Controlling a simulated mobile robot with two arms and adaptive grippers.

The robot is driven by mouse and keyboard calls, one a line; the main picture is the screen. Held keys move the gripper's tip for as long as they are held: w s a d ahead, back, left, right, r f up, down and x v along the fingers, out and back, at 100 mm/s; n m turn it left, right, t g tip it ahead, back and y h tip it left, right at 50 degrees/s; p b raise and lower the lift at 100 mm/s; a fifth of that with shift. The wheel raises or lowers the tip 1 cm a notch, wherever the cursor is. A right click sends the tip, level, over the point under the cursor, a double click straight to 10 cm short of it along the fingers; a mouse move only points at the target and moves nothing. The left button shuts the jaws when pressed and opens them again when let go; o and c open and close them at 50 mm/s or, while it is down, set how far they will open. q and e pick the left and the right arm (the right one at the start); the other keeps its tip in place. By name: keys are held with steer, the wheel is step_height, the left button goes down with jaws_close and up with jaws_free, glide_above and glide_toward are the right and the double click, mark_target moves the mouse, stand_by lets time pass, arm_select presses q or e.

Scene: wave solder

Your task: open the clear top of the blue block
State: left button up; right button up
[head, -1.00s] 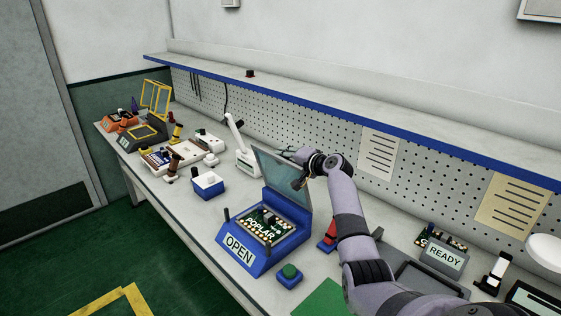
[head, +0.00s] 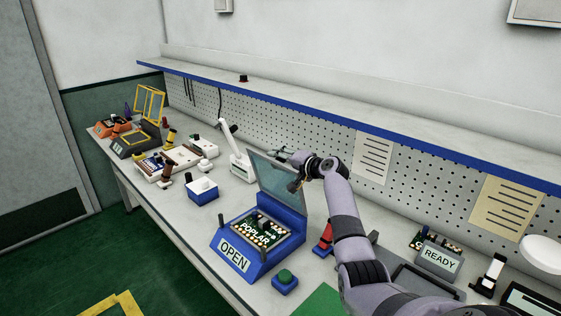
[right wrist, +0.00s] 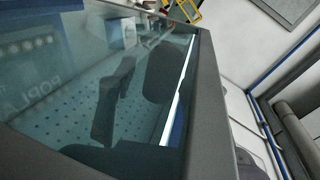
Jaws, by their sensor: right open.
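The blue block (head: 241,265) stands on the bench with a sign reading OPEN on its front and a green board marked POPLAR (head: 256,232) inside. Its clear top (head: 274,184) stands raised at the block's back edge, tilted slightly back. My right gripper (head: 293,171) is open beside the upper right part of the clear top; I cannot tell whether it touches. In the right wrist view the clear top (right wrist: 60,115) with its grey frame fills most of the picture, with dark finger-like shapes showing in the pane. My left gripper is not in view.
A green button on a blue base (head: 285,281) sits right of the block. A red-and-blue item (head: 324,239) stands under my right arm. A blue-and-white box (head: 202,190) and a white jointed arm (head: 236,153) are to the left. A pegboard (head: 315,137) rises behind.

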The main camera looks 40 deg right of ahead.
steer(key=v, duration=1.2)
stand_by(0.6)
